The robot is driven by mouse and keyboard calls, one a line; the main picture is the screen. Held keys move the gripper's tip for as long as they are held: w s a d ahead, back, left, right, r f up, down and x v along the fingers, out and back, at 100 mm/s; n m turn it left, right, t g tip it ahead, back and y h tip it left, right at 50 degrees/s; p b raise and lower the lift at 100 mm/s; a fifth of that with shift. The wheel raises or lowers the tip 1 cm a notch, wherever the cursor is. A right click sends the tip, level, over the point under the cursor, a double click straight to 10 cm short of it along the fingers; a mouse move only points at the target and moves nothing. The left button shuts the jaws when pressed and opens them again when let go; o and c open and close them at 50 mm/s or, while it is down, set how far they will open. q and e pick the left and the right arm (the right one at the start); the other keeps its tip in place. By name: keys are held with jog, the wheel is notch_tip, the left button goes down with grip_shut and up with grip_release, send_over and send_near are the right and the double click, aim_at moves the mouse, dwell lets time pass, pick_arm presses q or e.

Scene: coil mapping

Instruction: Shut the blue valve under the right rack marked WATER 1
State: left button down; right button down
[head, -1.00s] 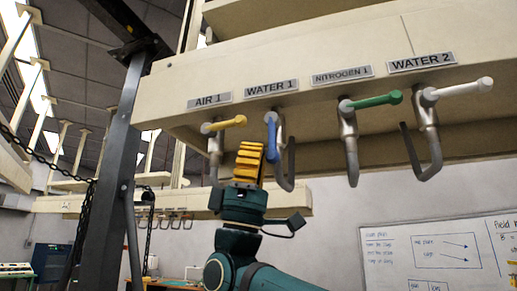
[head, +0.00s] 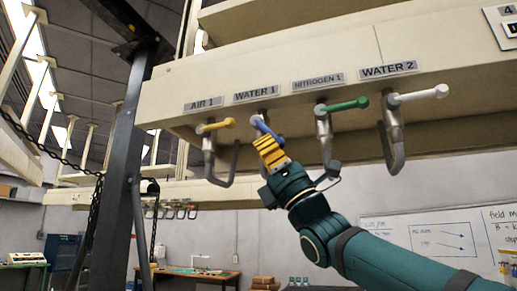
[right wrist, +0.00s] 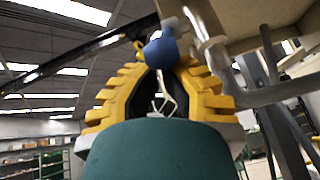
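The blue valve handle (head: 266,128) is under the WATER 1 label (head: 256,93) on the rack's beam. It slants down to the right from its pale pipe joint. My right gripper (head: 267,142), with yellow ridged fingers, is at the handle from below, its tips close against it. In the right wrist view the handle's rounded blue end (right wrist: 161,50) shows at the tips of the fingers (right wrist: 163,66), which partly surround it. I cannot tell whether they clamp it or only touch it. My left gripper is not in view.
The yellow AIR 1 handle (head: 216,125) is close on the left, and the green NITROGEN 1 handle (head: 344,105) on the right. The white WATER 2 handle (head: 418,95) is farther right. Hooked grey pipes hang below the valves. A dark post (head: 121,160) stands left.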

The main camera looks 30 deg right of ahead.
jog(key=shift+s+d+r+n+g+h+p, duration=0.15)
jog(key=shift+s+d+r+g+h+p, duration=0.25)
jog(key=shift+g+p, duration=0.25)
jog(key=shift+s+d+r+n+g+h+p, duration=0.15)
jog(key=shift+s+d+r+g+h+p, duration=0.1)
jog(key=shift+s+r+g+p, duration=0.3)
jog(key=shift+s+d+r+y+p, duration=0.2)
jog(key=shift+s+d+r, duration=0.15)
jog(key=shift+r, duration=0.2)
jog(key=shift+s+d+r+y+p, duration=0.1)
jog(key=shift+s+d+r+p, duration=0.15)
jog(key=shift+r, duration=0.3)
jog(key=shift+s+r, duration=0.1)
jog(key=s+r+b+v, duration=0.1)
jog(key=b+v, duration=0.4)
jog(key=v, duration=0.6)
jog(key=shift+s+d, duration=0.4)
jog(key=shift+s, duration=0.05)
